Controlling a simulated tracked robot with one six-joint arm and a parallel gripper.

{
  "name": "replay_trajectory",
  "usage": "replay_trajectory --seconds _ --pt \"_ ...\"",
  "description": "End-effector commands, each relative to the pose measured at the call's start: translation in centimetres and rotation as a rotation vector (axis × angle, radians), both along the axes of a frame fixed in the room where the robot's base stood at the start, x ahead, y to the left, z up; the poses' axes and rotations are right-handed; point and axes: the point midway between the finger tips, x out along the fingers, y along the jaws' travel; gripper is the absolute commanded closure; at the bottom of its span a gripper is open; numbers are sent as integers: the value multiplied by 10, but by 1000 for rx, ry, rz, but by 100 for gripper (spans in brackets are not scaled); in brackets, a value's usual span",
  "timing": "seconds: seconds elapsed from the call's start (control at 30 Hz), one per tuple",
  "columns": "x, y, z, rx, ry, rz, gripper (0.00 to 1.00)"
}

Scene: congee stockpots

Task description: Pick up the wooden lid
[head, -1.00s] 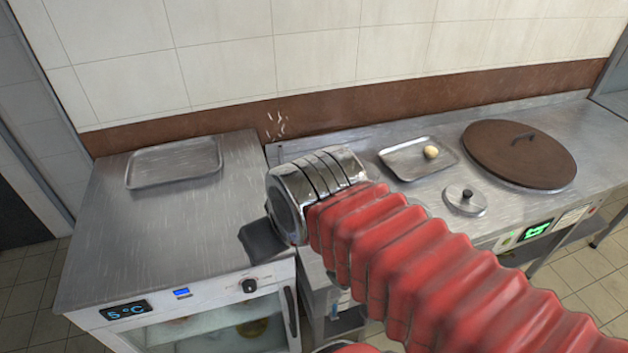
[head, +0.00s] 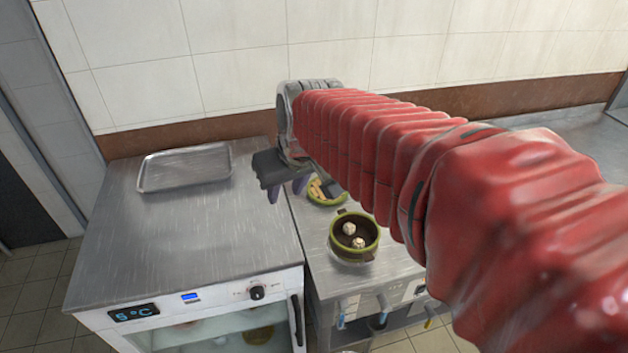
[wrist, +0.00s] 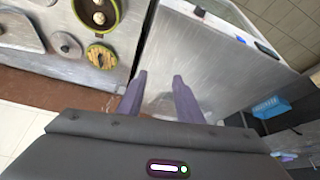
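A small metal lid (wrist: 66,46) lies nearby. An empty tray (head: 185,168) sits on the left cabinet top, which is otherwise clear.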

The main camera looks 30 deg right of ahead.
Motion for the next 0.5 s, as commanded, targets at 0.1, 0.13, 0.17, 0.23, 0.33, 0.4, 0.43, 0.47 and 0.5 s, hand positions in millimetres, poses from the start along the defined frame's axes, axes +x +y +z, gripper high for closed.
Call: replay_trajectory --seconds 0.1,0.13,0.17,0.23,0.33,0.4,0.43,0.47,0.5 --pt "27 -19 -6 1 10 -11 67" --pt "34 -24 -8 2 13 -14 67" --pt "40 -28 -9 2 14 -16 67" --pt "55 -40 -13 3 18 -20 67" --pt "75 -58 -22 3 23 -27 67" --pt "89 -72 -29 4 28 -32 67" --pt "95 -77 -31 4 29 -35 67" --pt "100 -84 -35 4 31 -39 67" --pt "108 -92 -40 4 32 -40 67"
